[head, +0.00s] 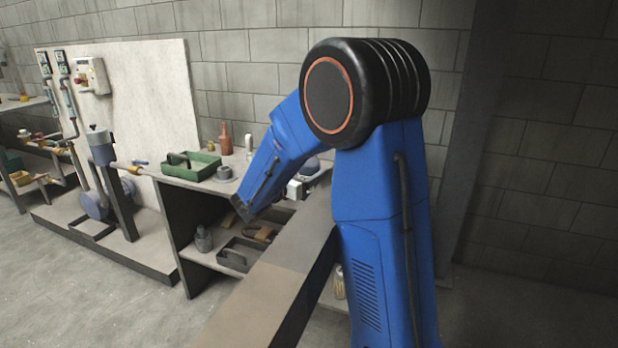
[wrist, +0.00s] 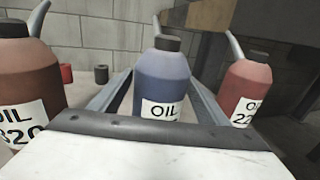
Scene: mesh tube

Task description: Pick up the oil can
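Three oil cans with white labels and spouts show in the wrist view. A blue oil can (wrist: 161,86) stands upright in the middle, a dark red-brown one (wrist: 28,80) is at the left, cut by the frame edge, and a red one (wrist: 247,85) is at the right. My gripper (wrist: 161,76) is open, one grey finger on each side of the blue can. I cannot tell whether the fingers touch it. The lower part of the blue can is hidden behind the gripper's body. In the head view my arm hides the gripper and these cans.
A small red object (wrist: 66,73) and a dark cylinder (wrist: 101,75) sit behind the cans near the block wall. In the head view a bench (head: 160,168) holds a green tray (head: 190,168) and a red-brown bottle (head: 226,140). A dark tray (head: 236,258) lies on its lower shelf.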

